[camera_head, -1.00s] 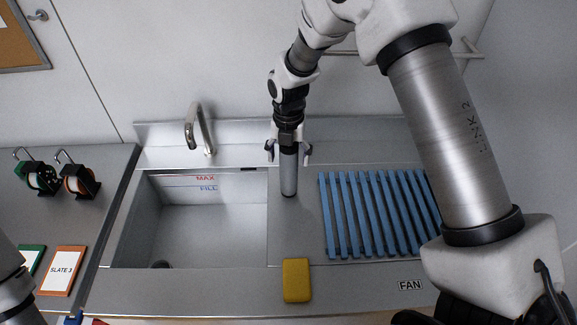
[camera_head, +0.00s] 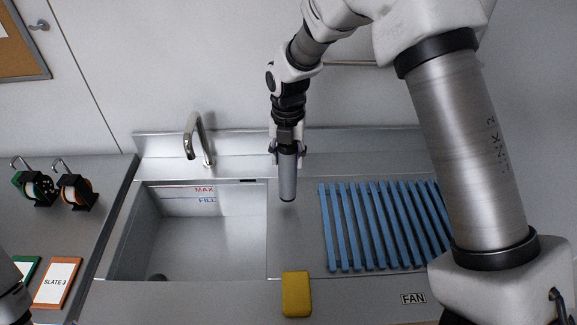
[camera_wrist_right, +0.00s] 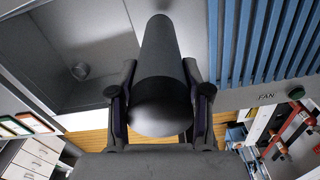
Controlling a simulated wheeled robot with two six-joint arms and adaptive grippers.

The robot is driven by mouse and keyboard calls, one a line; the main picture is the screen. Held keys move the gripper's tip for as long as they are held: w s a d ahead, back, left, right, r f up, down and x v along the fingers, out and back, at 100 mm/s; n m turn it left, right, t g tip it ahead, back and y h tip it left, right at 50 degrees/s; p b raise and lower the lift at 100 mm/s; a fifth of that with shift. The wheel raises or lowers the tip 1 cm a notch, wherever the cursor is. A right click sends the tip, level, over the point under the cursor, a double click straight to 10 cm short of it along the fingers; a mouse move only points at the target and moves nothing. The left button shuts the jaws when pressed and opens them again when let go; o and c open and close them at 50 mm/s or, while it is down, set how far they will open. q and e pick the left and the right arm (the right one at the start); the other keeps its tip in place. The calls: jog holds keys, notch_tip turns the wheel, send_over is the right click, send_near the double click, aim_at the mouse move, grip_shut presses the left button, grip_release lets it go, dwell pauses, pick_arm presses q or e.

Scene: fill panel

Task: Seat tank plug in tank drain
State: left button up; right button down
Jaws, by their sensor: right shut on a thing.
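The tank plug, a tall grey cylinder (camera_head: 287,178), is upright over the steel strip between basin and drying rack. My right gripper (camera_head: 287,155) is shut on its upper part. In the right wrist view the plug (camera_wrist_right: 160,60) sits between the two dark fingers (camera_wrist_right: 160,100), its far end over bare steel. I cannot tell surely whether its foot is clear of the surface. The tank drain (camera_head: 157,278) is a dark round fitting in the basin floor, left of the plug, partly cut off by the basin's front edge. It also shows in the wrist view (camera_wrist_right: 81,71).
The basin (camera_head: 205,235) has MAX and FILL marks on its back wall and a faucet (camera_head: 198,140) behind it. A blue slatted rack (camera_head: 380,228) lies right of the plug. A yellow sponge (camera_head: 296,294) lies in front. Reels (camera_head: 75,192) stand on the left counter.

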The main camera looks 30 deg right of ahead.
jog(key=s+a+r+b, duration=0.1)
jog(key=s+a+b, duration=0.3)
jog(key=s+a, duration=0.5)
jog(key=shift+s, duration=1.65)
